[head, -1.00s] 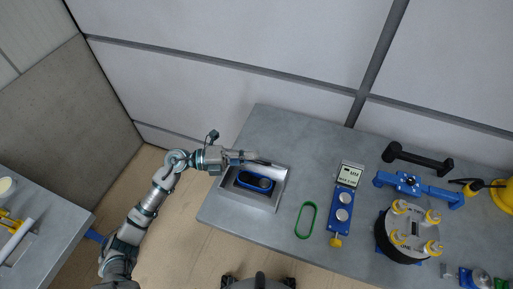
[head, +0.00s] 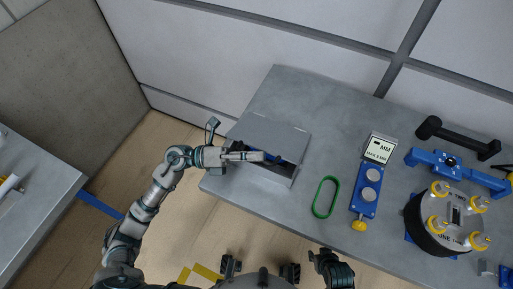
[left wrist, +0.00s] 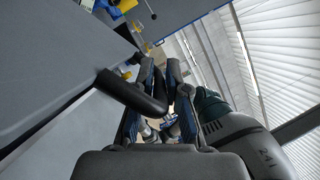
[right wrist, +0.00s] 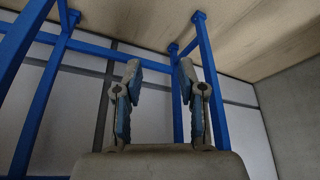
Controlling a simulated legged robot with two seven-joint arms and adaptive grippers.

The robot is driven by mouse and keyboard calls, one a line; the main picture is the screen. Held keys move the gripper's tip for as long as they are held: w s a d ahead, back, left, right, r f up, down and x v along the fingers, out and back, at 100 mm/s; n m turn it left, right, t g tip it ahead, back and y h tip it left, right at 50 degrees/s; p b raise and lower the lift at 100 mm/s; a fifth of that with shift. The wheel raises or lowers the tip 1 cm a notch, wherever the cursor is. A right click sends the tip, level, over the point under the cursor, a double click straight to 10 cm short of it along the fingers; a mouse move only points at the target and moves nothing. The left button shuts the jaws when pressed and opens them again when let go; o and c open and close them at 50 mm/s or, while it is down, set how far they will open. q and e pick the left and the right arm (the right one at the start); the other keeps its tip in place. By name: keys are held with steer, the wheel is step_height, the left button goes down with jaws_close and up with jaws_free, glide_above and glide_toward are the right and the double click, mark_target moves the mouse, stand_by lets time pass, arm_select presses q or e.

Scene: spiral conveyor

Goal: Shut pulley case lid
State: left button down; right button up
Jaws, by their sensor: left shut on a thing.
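The grey pulley case (head: 272,175) stands near the front left of the table. Its grey lid (head: 270,129) is tilted over it with a gap at the front, where a little dark blue shows inside. My left gripper (head: 264,156) is at the lid's front edge. In the left wrist view the left gripper (left wrist: 160,75) is shut on a black bar-like handle (left wrist: 130,91), beside the grey lid panel (left wrist: 60,55). My right gripper (right wrist: 160,75) is open and empty, away from the case, facing blue table legs.
On the table (head: 310,95), right of the case, lie a green belt loop (head: 326,197) and a blue gauge block (head: 366,192). A round black-and-grey drum (head: 447,222), a blue bracket (head: 450,165) and a black bar (head: 457,138) stand farther right. The table behind the case is clear.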

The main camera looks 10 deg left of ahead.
arm_select(q)
steer(key=f+m+b, duration=0.1)
steer(key=s+f+b, duration=0.1)
steer(key=f+b, duration=0.1)
steer(key=f+m+g+b, duration=0.1)
steer(key=f+b, duration=0.1)
steer(key=shift+s+a+f+m+h, duration=0.1)
steer(key=shift+s+a+m+h, duration=0.2)
steer(key=shift+h, duration=0.1)
steer(key=shift+f, duration=0.5)
arm_select(e)
steer(key=w+a+r+t+y, duration=0.3)
steer(key=w+a+r+t, duration=0.2)
steer(key=w+r+t, duration=0.6)
steer(key=shift+w, duration=1.15)
steer(key=shift+a+r, duration=0.1)
steer(key=shift+a, duration=0.05)
arm_select(q)
steer(key=shift+s, duration=0.1)
arm_select(e)
steer(key=shift+w, duration=0.15)
arm_select(q)
steer(key=c, duration=1.2)
jaws_free()
steer(key=shift+a, duration=0.15)
arm_select(e)
steer(key=shift+a+r, duration=0.1)
